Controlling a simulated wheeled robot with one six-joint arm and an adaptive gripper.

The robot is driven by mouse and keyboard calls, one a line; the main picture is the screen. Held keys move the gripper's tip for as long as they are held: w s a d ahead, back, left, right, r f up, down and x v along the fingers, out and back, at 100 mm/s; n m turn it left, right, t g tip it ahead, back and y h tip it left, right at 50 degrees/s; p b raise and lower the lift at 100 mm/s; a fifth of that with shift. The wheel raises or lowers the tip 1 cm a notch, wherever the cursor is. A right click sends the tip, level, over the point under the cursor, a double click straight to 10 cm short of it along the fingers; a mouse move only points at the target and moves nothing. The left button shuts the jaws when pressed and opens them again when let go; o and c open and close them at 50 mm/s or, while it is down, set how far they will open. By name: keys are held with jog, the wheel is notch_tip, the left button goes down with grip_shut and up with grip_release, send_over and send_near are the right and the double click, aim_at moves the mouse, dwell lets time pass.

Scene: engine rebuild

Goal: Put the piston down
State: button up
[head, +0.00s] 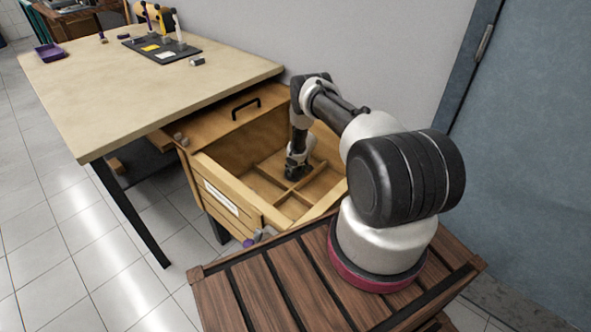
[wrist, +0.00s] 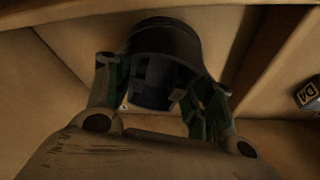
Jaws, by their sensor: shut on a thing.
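My gripper (head: 294,174) reaches down into the open wooden drawer (head: 229,181). In the wrist view, my gripper (wrist: 160,92) is shut on the piston (wrist: 165,40), a dark, hollow, round piece between the fingers. The piston is low, close to the wooden floor and partitions of the drawer. I cannot tell whether it touches the floor. In the head view the piston is hidden by my gripper and wrist.
Low wooden dividers (head: 271,182) split the drawer into compartments. A workbench (head: 150,85) with a dark mat (head: 186,49) stands at left; a blue door (head: 535,130) is at right.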

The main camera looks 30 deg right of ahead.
jog(key=o, duration=1.3)
jog(key=shift+o, duration=0.2)
